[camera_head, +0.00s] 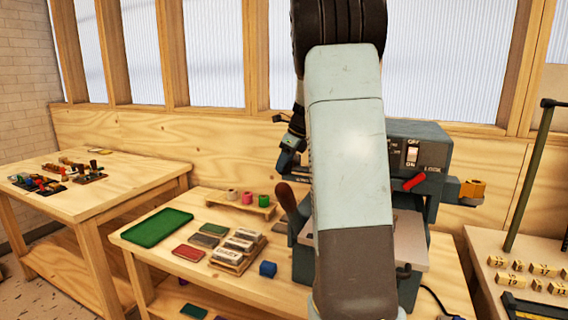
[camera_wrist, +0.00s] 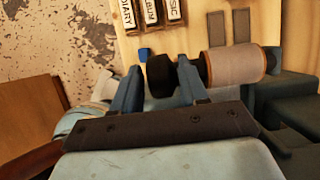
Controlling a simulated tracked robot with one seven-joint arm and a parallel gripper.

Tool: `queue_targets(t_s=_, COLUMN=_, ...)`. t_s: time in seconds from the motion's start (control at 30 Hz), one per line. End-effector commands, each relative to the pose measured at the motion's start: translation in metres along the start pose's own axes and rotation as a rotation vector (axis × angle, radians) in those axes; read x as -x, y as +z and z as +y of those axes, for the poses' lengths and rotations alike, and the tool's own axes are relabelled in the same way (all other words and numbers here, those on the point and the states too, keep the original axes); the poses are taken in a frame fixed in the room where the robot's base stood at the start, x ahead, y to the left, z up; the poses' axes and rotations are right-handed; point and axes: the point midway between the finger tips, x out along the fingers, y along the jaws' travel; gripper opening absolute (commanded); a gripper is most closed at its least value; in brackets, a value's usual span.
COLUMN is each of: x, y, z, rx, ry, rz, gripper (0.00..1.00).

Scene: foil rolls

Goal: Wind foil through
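The blue-grey foil machine (camera_head: 432,152) stands on the middle table, partly hidden by my arm. It carries an OFF/ON switch and a red lever (camera_head: 414,182) by the word LOCK. A gold roll (camera_head: 472,189) sits on its right side. In the wrist view a pale roll (camera_wrist: 233,66) sits on a spindle beside a black knob (camera_wrist: 160,77). The two blue fingers of my gripper (camera_wrist: 159,66) stand apart, with the knob showing between them. The right finger covers part of the spindle. I cannot tell whether the fingers press on the knob.
White, pink (camera_head: 247,198) and green rolls stand on a small wooden rack (camera_head: 240,208) left of the machine. A green tray (camera_head: 157,228), labelled blocks and a blue cube (camera_head: 268,269) lie nearby. Side tables stand left and right. A dark post (camera_head: 525,180) rises at right.

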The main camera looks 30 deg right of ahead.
Motion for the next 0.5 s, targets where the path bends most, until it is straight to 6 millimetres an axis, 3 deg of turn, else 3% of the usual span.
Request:
queue_targets(t_s=0.33, x=0.001, y=0.001, z=0.0, rx=0.001, ry=0.0, rz=0.0, gripper=0.51)
queue_targets(t_s=0.5, x=0.015, y=0.007, z=-0.001, rx=0.002, ry=-0.002, rz=-0.001, gripper=0.51)
